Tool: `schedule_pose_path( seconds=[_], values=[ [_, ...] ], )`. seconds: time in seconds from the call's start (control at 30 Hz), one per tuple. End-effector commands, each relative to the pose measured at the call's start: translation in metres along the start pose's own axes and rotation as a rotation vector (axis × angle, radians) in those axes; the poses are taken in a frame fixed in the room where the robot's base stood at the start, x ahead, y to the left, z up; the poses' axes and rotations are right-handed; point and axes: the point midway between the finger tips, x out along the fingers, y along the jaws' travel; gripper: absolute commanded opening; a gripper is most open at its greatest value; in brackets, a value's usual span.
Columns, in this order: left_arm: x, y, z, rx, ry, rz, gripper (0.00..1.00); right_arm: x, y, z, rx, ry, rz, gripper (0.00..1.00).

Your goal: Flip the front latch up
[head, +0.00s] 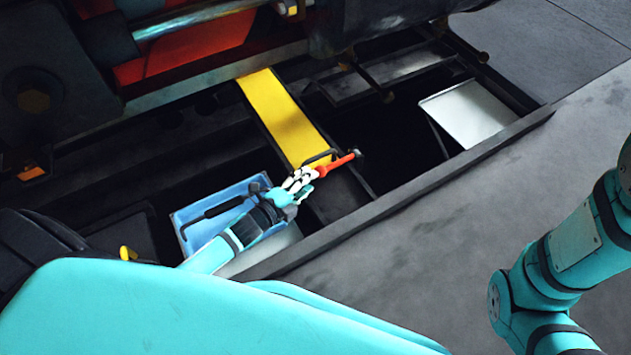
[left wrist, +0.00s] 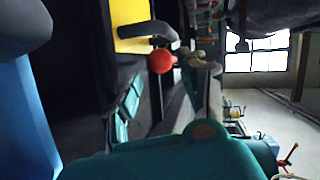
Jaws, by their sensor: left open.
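A red lever (head: 337,163), which looks like the front latch, lies at the near end of a yellow plank (head: 283,117) in the head view. A dark curved bracket (head: 318,157) sits beside it. My left gripper (head: 306,180) is open, with its fingers right at the lever's left end. I cannot tell whether they touch it. In the left wrist view the lever's round red end (left wrist: 161,61) shows close to the fingers, below the dark bracket (left wrist: 148,30) and the yellow surface (left wrist: 130,12). My right gripper is out of view.
A blue crate (head: 182,222) stands in the pit under my left forearm. A pale panel (head: 470,113) lies to the right in the pit. A dark beam (head: 400,200) edges the pit, and the grey floor (head: 430,250) beyond is clear.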

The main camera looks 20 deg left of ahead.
Motion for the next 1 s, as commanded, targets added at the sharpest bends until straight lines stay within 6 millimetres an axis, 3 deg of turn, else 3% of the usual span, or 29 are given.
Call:
schedule_pose_path(
  seconds=[0.03, 0.23, 0.63, 1.0],
  values=[
    [0.012, 0.004, 0.001, 0.001, 0.0, -0.003, 0.43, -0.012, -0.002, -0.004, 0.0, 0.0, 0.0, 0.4],
    [0.036, 0.003, 0.001, 0.001, 0.0, -0.001, 0.43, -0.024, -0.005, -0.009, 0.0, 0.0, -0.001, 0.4],
    [0.043, 0.0, 0.0, -0.001, -0.001, 0.001, 0.43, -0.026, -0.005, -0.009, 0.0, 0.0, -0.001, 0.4],
    [0.043, 0.0, 0.0, -0.001, -0.001, 0.001, 0.0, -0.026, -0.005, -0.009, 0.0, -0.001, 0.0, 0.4]
  ],
)
